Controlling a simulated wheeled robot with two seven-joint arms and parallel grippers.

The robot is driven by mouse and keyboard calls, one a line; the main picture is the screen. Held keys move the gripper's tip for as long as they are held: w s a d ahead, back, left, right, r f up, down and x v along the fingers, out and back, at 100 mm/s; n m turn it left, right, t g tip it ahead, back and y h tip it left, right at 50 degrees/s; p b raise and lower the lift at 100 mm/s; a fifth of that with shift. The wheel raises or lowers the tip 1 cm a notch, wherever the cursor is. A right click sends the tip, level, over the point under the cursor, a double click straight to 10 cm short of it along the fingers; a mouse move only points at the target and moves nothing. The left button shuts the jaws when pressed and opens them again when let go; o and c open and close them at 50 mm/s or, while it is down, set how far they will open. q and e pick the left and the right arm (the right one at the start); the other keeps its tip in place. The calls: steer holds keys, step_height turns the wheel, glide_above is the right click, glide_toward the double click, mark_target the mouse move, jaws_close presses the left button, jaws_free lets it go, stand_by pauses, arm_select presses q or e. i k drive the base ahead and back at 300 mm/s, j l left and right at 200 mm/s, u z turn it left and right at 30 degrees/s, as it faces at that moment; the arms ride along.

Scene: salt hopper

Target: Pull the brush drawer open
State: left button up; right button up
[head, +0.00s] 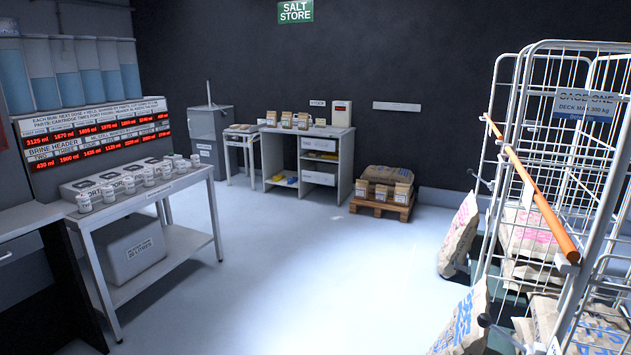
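I cannot tell for certain which drawer is the brush drawer, as the small labels are not readable. The workbench (342,133) by the back wall has an upper pale drawer or bin front (319,145) and a lower one (318,178) in its right half, and both look shut. A grey unit (18,262) at the left edge has a bar handle (6,256) on its front, and the picture edge cuts it off. Neither of my grippers shows in the head view.
A white table (150,195) with several small tubs stands at left, a bin (132,250) on its lower shelf. A wire cage trolley (560,150) with an orange bar (530,185) and sacks fills the right. A pallet (382,206) holds bags. The middle floor is clear.

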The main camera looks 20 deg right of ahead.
mark_target(313, 175)
steer(key=i+z, duration=0.2)
steer(key=z, duration=0.25)
steer(key=i+z, duration=0.1)
steer(key=i, duration=0.65)
steer(key=i+z, duration=0.15)
steer(key=i, duration=0.65)
steer(key=i+j+z, duration=0.1)
steer(key=i, duration=0.65)
steer(key=i+l+z, duration=0.1)
steer(key=i+z, duration=0.15)
steer(key=i, duration=0.5)
steer(key=i+z, duration=0.25)
steer(key=i, duration=0.5)
steer(key=i+j+z, duration=0.2)
steer(key=i, duration=0.55)
steer(key=i+j+u, duration=0.2)
steer(key=i, duration=0.55)
steer(key=i+l+u, duration=0.25)
steer(key=i, duration=0.5)
steer(key=i+u, duration=0.2)
steer(key=i, duration=0.55)
